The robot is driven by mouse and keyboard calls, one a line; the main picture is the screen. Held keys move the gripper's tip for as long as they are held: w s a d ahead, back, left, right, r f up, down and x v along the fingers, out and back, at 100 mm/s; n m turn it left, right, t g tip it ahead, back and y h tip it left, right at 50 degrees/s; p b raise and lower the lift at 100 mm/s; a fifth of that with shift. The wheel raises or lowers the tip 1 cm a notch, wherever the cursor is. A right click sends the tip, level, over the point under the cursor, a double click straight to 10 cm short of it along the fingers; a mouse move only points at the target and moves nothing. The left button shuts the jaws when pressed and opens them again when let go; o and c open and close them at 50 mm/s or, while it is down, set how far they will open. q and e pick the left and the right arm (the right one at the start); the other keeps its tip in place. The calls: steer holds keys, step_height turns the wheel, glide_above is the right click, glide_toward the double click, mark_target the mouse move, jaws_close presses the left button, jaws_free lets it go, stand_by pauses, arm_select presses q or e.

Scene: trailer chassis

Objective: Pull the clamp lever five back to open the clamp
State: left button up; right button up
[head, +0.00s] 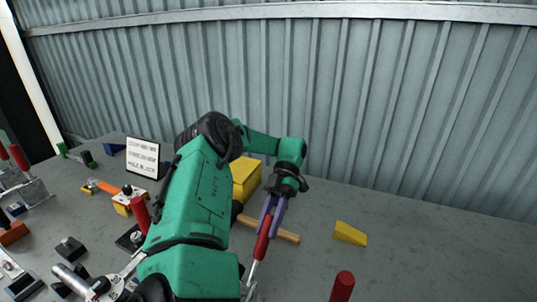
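A clamp lever with a red handle (262,241) and a metal shaft stands at lower centre in the head view, tilted with its top to the right. My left gripper (270,225) points down at it, its purple fingers on both sides of the handle's upper part and seemingly closed on it. The clamp below is mostly hidden by my green arm and the frame's bottom edge. I cannot read which number this lever bears. Another red handle (343,286) stands to the right at the bottom edge. My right gripper is not in view.
A yellow block (245,178) and a wooden bar (285,234) lie behind the lever; a yellow wedge (350,233) lies to the right. A white sign (142,157), another red handle (140,214) and several clamps and blocks crowd the left. A corrugated wall (400,100) closes the back. The grey surface at far right is clear.

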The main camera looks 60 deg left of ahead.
arm_select(q)
steer(key=o, duration=0.4)
steer(key=shift+w+f, duration=0.1)
step_height(320, 180, up, 20)
steer(key=p, duration=1.4)
